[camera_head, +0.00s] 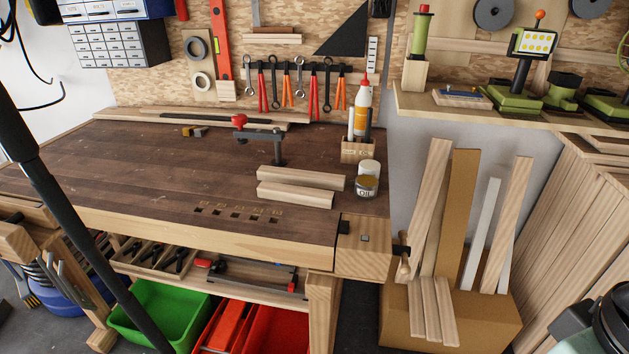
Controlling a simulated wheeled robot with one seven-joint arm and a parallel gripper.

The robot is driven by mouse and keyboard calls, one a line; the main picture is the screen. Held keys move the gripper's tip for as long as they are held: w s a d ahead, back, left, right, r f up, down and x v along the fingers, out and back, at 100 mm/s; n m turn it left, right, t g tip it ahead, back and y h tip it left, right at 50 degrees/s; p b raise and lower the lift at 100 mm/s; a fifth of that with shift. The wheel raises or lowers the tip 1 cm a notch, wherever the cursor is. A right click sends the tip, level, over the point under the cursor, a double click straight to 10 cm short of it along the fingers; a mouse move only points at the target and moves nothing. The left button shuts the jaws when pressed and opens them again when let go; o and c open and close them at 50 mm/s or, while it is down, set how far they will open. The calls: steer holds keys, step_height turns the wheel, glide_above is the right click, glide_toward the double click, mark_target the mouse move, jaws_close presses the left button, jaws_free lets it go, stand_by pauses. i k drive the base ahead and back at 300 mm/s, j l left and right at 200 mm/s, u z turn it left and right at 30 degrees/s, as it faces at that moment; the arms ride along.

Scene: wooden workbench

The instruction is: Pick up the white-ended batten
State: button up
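Two pale wooden battens lie on the workbench near its right front: a rear batten (301,177) and a front batten (295,194), side by side. No clearly white end shows on either at this size. More lengths stand tilted in a cardboard box right of the bench: a wooden batten (432,203), a brown board (459,205), a narrow white strip (482,232) and another wooden batten (511,215). Several short pieces (432,312) lean at the box's front. I cannot tell which one is the white-ended batten. My gripper is out of view.
The workbench (130,165) is clear at left and centre. A clamp with a red knob (262,139) stands behind the battens. A jar (366,186) and a wooden holder with a glue bottle (358,150) are close to their right. The cardboard box (490,310) stands on the floor.

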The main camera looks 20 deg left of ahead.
mark_target(291, 176)
steer(key=j+u, duration=0.15)
steer(key=u, duration=0.25)
steer(key=j+u, duration=0.15)
steer(key=u, duration=0.3)
steer(key=j+u, duration=0.15)
steer(key=u, duration=0.25)
steer(key=i+j+u, duration=0.25)
steer(key=j, duration=0.35)
steer(key=i+j+u, duration=0.25)
steer(key=i+j, duration=0.25)
steer(key=i+l, duration=0.3)
steer(key=i, duration=0.2)
